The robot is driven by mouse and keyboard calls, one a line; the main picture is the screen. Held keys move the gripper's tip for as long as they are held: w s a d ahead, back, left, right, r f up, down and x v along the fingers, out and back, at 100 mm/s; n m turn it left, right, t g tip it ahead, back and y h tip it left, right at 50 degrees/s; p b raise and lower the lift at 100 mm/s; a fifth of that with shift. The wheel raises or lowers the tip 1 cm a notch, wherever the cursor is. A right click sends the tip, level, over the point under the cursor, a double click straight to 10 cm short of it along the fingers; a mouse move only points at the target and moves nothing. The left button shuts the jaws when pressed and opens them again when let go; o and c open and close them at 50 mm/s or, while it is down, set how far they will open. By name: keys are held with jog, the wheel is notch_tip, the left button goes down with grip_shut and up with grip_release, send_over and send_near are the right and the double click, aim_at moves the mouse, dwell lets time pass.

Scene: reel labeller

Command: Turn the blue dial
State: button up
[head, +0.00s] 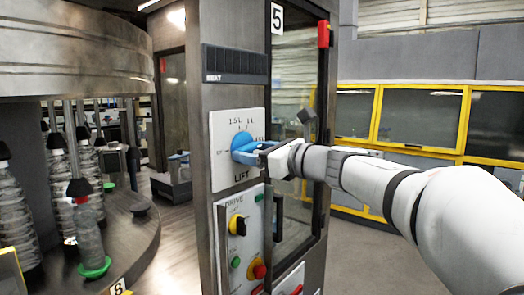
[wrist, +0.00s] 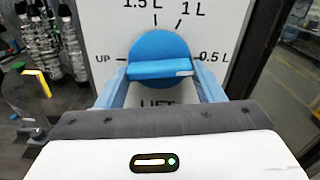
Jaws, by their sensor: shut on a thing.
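The blue dial (head: 241,140) sits on a white panel (head: 226,118) marked LIFT, on the grey cabinet column. In the wrist view the dial (wrist: 158,46) has a raised bar across it, lying nearly level. A small pale mark shows near the bar's right end, on the side of the 0.5 L label; UP is to the left, 1.5 L and 1 L above. My gripper (head: 253,152) reaches in from the right. Its pale blue fingers (wrist: 160,80) stand at the two ends of the bar and are shut on the dial. The finger contacts are partly hidden.
Below is a DRIVE panel (head: 232,208) with a yellow-and-black switch (head: 237,225), a green button (head: 235,262) and a red knob (head: 259,271). A glass door stands right of the column. A round carousel (head: 125,235) with bottles is at left.

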jog(key=shift+r, duration=0.2)
jog(key=o, duration=0.8)
jog(key=shift+a+f, duration=0.1)
jog(key=shift+a, duration=0.1)
jog(key=shift+o, duration=0.8)
jog(key=shift+d, duration=0.1)
jog(key=shift+f, duration=0.1)
jog(key=b+v, duration=0.1)
jog(key=v, duration=0.6)
jog(key=shift+s+d+b, duration=0.2)
jog(key=shift+d+b, duration=0.1)
jog(key=shift+b, duration=0.05)
